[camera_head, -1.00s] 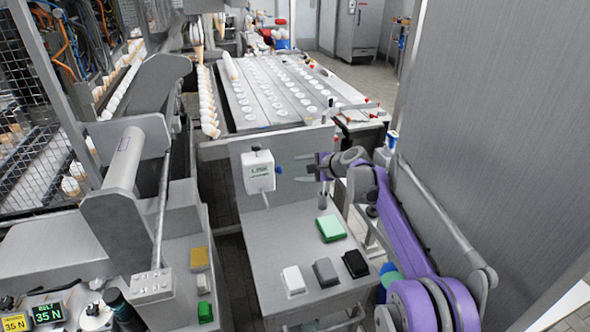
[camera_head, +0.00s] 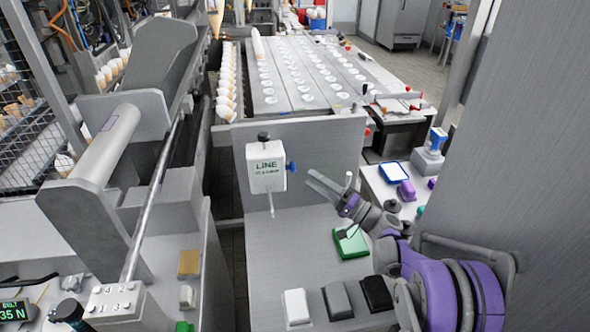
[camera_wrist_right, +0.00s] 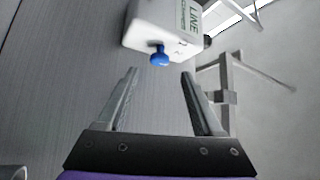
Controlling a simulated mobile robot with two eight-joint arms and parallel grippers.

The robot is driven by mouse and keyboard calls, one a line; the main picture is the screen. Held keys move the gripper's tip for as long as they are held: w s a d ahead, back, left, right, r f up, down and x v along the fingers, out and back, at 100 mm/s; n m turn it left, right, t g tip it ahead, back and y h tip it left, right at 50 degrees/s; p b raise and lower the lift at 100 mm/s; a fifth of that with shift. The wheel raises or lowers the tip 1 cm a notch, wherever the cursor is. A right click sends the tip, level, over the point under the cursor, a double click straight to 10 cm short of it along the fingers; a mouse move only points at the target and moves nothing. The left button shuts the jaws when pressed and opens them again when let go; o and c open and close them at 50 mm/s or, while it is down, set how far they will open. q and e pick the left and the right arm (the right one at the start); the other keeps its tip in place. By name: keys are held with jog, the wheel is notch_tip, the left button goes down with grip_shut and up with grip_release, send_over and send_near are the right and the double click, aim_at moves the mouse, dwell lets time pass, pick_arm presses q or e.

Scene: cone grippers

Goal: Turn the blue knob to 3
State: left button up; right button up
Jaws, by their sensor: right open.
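The blue knob (camera_head: 292,167) sticks out of the right side of a white box marked LINE (camera_head: 267,168), mounted on an upright grey panel. In the right wrist view the knob (camera_wrist_right: 160,57) lies just beyond the fingertips, centred between them. The knob's setting cannot be read. My right gripper (camera_head: 312,180) is open and empty, to the right of the knob and slightly lower in the head view, not touching it. Its two fingers (camera_wrist_right: 160,74) are spread wide in the right wrist view. My left gripper is not in view.
A black knob (camera_head: 263,137) tops the box. A grey wall (camera_head: 530,140) stands right.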

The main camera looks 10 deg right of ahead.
aim_at(290, 167)
jog(key=x, duration=0.5)
jog(key=shift+w+a+r+p, duration=0.15)
jog(key=shift+w+a+p, duration=0.05)
jog(key=shift+a+p, duration=0.1)
grip_shut()
